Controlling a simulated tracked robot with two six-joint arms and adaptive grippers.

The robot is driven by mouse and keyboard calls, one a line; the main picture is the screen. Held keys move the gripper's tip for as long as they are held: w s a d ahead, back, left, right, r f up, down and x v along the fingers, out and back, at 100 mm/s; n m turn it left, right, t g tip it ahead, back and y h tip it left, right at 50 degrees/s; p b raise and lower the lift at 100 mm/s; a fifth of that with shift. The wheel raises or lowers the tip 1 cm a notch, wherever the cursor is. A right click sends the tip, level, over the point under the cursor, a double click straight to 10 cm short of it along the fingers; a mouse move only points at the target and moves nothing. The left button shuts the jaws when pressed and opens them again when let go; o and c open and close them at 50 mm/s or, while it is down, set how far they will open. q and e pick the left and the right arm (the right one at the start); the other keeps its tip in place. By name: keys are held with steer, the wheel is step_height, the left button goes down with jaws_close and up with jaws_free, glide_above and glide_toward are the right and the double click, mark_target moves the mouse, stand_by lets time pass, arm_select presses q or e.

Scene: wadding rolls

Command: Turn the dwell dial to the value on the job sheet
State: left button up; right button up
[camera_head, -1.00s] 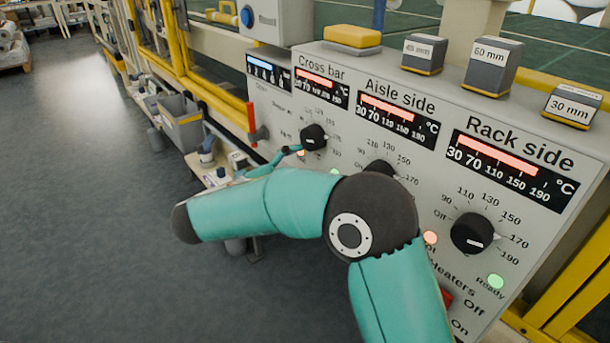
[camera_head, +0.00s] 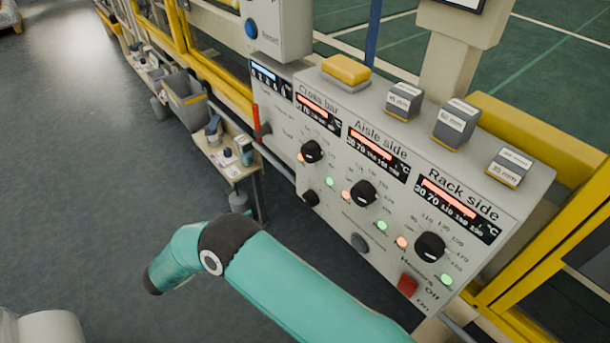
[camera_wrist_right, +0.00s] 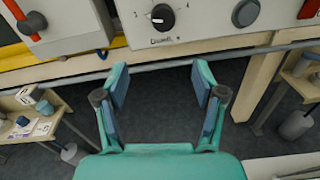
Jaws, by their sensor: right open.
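The small black dial (camera_head: 311,198) sits at the lower left of the grey control panel (camera_head: 335,150). In the right wrist view a black dial (camera_wrist_right: 160,18) with a white pointer mark shows at the top edge; the pointer and the printed scale are too small to read surely. My right gripper (camera_wrist_right: 158,78) is open and empty, its two fingers apart below the dial and not touching it. In the head view my right arm hides its own gripper. I cannot make out a job sheet.
Three heater dials, such as the Rack side dial (camera_head: 430,246), a grey button (camera_head: 358,243) and a red switch (camera_head: 407,285) share the panel. Labelled blocks (camera_head: 455,124) stand on top. A small bench (camera_wrist_right: 35,128) with papers stands left, a rail (camera_wrist_right: 140,62) runs below the panel.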

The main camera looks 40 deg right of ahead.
arm_select(q)
step_height(320, 180, up, 6)
steer(key=f+p, duration=0.1)
steer(key=p, duration=0.2)
arm_select(e)
steer(key=s+a+n, duration=0.2)
steer(key=b, duration=2)
glide_toward(305, 203)
steer(key=shift+t+h, duration=0.3)
steer(key=shift+t, duration=0.1)
steer(key=d, duration=0.3)
steer(key=d+f, duration=0.1)
steer(key=shift+s+d, duration=0.2)
steer(key=shift+s, duration=0.1)
steer(key=d+b, duration=0.1)
steer(key=b, duration=0.4)
steer(key=d+b, duration=0.2)
steer(key=b, duration=0.3)
steer(key=d+b, duration=0.1)
steer(key=b, duration=0.4)
steer(key=shift+w+d, duration=0.3)
steer(key=shift+d+r+b, duration=0.35)
steer(key=shift+d+b, duration=0.1)
steer(key=shift+b, duration=0.45)
arm_select(q)
step_height(305, 203, down, 36)
steer(key=shift+f, duration=0.25)
